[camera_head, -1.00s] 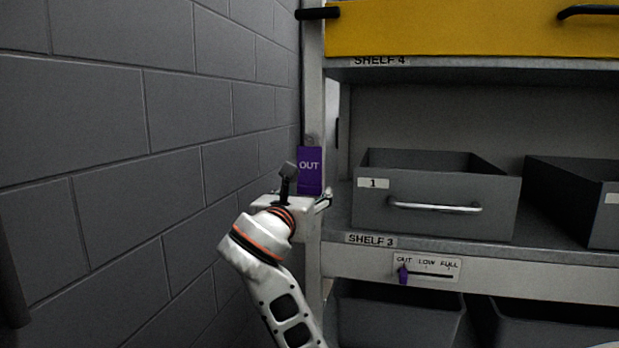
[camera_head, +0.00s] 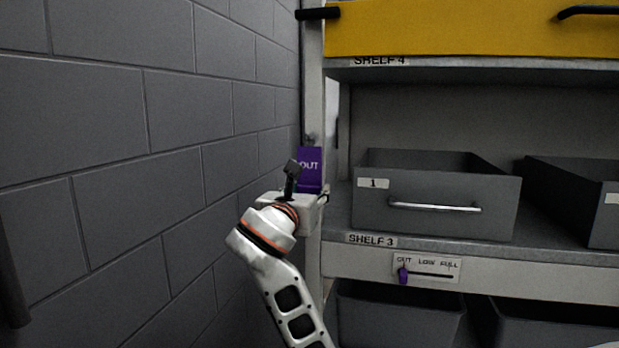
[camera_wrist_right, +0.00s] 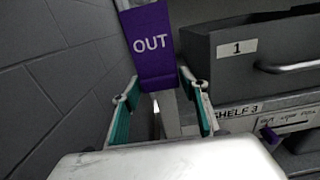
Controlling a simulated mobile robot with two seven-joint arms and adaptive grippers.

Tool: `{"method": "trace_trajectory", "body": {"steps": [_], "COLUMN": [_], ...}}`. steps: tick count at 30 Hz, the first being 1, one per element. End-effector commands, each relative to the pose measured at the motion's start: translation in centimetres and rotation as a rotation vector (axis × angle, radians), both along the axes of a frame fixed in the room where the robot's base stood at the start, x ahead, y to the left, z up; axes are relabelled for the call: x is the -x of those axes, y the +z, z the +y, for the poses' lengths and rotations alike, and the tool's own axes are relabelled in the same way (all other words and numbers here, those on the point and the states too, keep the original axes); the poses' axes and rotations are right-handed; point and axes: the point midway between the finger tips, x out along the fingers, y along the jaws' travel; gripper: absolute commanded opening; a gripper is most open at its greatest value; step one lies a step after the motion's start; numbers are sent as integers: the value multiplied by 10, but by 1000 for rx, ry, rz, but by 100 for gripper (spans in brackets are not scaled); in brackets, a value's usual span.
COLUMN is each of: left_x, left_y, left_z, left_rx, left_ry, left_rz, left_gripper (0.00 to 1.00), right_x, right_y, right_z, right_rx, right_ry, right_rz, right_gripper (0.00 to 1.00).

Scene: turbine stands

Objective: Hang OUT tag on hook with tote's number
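The purple OUT tag (camera_head: 311,171) is at the left front post of the shelf rack, below a small hook or peg (camera_head: 310,139). In the right wrist view the tag (camera_wrist_right: 152,45) shows its lettering upright, with a bend near its lower edge. My right gripper (camera_wrist_right: 162,105) is open, its teal-padded fingers apart on either side of the tag's lower end, with a gap to each side. In the head view the right gripper (camera_head: 310,195) is just below the tag and partly hides it. The grey tote labelled 1 (camera_head: 434,208) sits on shelf 3. My left gripper is out of view.
A grey block wall (camera_head: 150,180) stands close on the left. A second grey tote (camera_head: 580,200) is at right. Below shelf 3 is an OUT LOW FULL slider plate (camera_head: 428,268) with a purple knob. A yellow bin (camera_head: 450,28) is above.

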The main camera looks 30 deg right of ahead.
Motion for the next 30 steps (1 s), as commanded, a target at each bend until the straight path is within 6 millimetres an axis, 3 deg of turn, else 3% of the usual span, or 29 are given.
{"method": "trace_trajectory", "body": {"steps": [1, 4, 30], "left_x": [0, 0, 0], "left_y": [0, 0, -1], "left_z": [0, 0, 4], "left_rx": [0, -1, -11], "left_ry": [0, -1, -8], "left_rz": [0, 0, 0], "left_gripper": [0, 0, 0], "right_x": [0, 0, 8], "right_y": [0, 0, 0], "right_z": [0, 0, 9], "right_rx": [0, 0, 1], "right_ry": [0, 0, -1], "right_rz": [0, 0, 1], "right_gripper": [26, 0, 0]}}
